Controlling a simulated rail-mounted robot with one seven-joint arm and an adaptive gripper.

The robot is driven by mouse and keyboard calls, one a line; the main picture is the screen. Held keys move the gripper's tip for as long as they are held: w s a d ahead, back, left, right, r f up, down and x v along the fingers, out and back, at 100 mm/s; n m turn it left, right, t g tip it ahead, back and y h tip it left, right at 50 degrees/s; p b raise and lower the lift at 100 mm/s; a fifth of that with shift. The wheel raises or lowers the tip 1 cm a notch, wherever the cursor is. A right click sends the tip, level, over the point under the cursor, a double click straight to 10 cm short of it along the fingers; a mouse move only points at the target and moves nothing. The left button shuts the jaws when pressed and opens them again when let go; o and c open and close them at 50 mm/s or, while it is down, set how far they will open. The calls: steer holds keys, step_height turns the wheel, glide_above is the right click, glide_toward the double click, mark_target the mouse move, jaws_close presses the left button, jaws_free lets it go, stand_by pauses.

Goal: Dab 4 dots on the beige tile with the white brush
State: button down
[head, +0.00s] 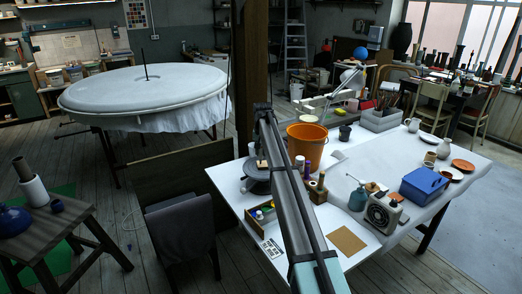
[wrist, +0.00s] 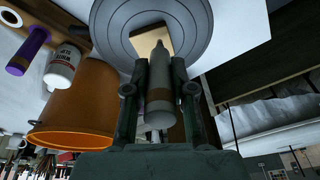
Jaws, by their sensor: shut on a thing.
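My gripper (wrist: 160,82) is shut on the white brush (wrist: 158,110) in the wrist view. The brush has a pale body, a tan band and a grey pointed tip. A beige tile (wrist: 140,40) lies on a grey round turntable (wrist: 105,28). The brush tip overlaps the tile in this view; I cannot tell whether it touches. No dots show on the visible part of the tile. In the head view the turntable (head: 258,187) stands at the table's left side, and my arm partly hides it. My gripper cannot be made out there.
A tan board (head: 347,240) lies flat at the front. A blue box (head: 425,185) stands to the right.

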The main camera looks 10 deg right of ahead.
steer(key=shift+f, duration=0.55)
stand_by(0.8)
stand_by(0.6)
steer(key=shift+w+p+v, duration=0.2)
steer(key=shift+p+v, duration=0.15)
steer(key=shift+v, duration=0.4)
steer(key=shift+w+p+v, duration=0.15)
steer(key=shift+p+v, duration=0.15)
steer(key=shift+v, duration=0.45)
steer(key=shift+w+p+v, duration=0.2)
steer(key=shift+p+v, duration=0.15)
steer(key=shift+v, duration=0.4)
steer(key=shift+r, duration=0.1)
steer(key=shift+p, duration=0.4)
